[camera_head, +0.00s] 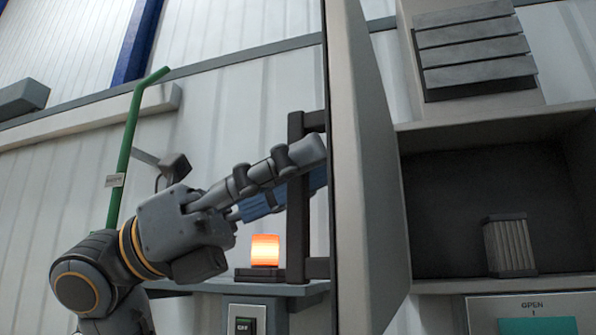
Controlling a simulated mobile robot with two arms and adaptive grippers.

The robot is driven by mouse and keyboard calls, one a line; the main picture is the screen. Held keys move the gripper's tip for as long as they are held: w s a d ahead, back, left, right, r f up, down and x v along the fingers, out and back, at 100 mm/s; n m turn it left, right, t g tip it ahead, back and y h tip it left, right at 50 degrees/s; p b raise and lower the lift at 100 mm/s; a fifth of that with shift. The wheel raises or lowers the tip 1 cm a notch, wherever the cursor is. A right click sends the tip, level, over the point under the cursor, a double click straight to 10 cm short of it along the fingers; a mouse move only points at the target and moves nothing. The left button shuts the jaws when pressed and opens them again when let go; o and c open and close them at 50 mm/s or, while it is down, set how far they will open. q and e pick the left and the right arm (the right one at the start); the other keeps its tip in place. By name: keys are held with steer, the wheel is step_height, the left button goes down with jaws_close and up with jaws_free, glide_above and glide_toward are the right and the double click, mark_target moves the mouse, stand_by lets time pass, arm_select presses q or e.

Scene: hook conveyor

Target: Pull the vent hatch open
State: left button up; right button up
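The vent hatch (366,170) is a pale grey door standing swung out, seen nearly edge-on in the head view. Its dark handle (296,230) is an upright bar on the door's left face, fixed by a bracket at top and bottom. My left gripper (305,172) reaches in from the left. One grey finger lies in front of the bar and a bluish finger passes behind it, so the fingers look closed around the handle's upper part. Their exact contact is partly hidden. My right gripper is out of view.
Right of the door is an open, dark compartment (450,210) with a ribbed grey block (509,245) inside. An orange lamp (265,249) glows below my gripper; a green pipe (128,150) stands left.

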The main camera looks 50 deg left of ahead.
arm_select(q)
steer(key=shift+f, duration=0.1)
steer(key=v, duration=1.2)
stand_by(0.4)
